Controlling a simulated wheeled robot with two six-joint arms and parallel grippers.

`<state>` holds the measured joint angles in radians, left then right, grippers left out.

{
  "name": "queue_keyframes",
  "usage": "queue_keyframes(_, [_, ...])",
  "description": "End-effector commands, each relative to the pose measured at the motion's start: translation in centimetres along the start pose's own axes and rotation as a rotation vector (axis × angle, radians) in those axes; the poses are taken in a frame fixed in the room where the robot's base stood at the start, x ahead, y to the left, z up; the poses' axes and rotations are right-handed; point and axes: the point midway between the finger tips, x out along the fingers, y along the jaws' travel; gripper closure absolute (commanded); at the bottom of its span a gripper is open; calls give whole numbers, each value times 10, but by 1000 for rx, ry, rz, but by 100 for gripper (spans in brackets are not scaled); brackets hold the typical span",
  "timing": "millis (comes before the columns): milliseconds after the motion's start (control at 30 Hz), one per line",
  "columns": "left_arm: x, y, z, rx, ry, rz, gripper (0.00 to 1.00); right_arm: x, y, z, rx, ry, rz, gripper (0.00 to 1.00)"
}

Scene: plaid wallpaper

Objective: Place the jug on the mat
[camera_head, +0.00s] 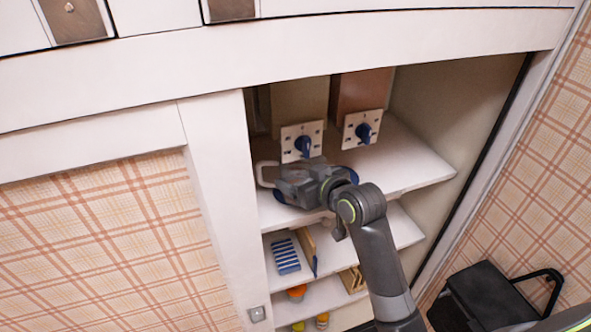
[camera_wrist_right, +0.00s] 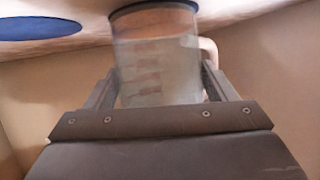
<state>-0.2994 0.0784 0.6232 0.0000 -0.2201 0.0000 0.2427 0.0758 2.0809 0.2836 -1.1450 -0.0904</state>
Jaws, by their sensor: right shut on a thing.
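My right gripper (camera_head: 283,180) reaches into the open shelf unit and is shut on a clear jug (camera_wrist_right: 157,65). The jug stands between the two fingers in the right wrist view, its pale handle (camera_wrist_right: 208,50) on the right. In the head view the gripper hides most of the jug, and its handle (camera_head: 264,174) shows at the left. A blue mat (camera_head: 283,198) shows partly under the gripper. Another blue mat (camera_head: 349,174) lies to the right, and a blue oval (camera_wrist_right: 38,27) shows in the wrist view. I cannot tell whether the jug touches a mat. My left gripper is not in view.
Two boxes with blue-knobbed front plates (camera_head: 302,142) (camera_head: 362,129) stand behind the gripper. The shelf's right part (camera_head: 408,165) is clear. Lower shelves hold a blue striped item (camera_head: 285,254) and small coloured things. A dark object (camera_head: 480,297) stands at the lower right.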

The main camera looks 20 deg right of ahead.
Motion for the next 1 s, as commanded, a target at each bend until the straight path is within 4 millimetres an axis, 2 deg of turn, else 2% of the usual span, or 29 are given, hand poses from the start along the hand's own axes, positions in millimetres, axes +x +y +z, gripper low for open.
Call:
queue_keyframes(200, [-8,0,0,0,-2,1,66,24,-1,-13,-1,1,-2,48])
queue_keyframes(333, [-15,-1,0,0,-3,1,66,24,-1,-11,1,0,0,48])
queue_keyframes(767, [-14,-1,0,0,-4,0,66,25,0,-6,0,1,0,48])
queue_keyframes(800, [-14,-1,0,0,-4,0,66,26,0,-5,0,0,0,21])
queue_keyframes(967, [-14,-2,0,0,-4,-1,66,26,0,-5,0,0,0,0])
queue_keyframes(1000, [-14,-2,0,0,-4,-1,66,26,0,-5,0,0,0,0])
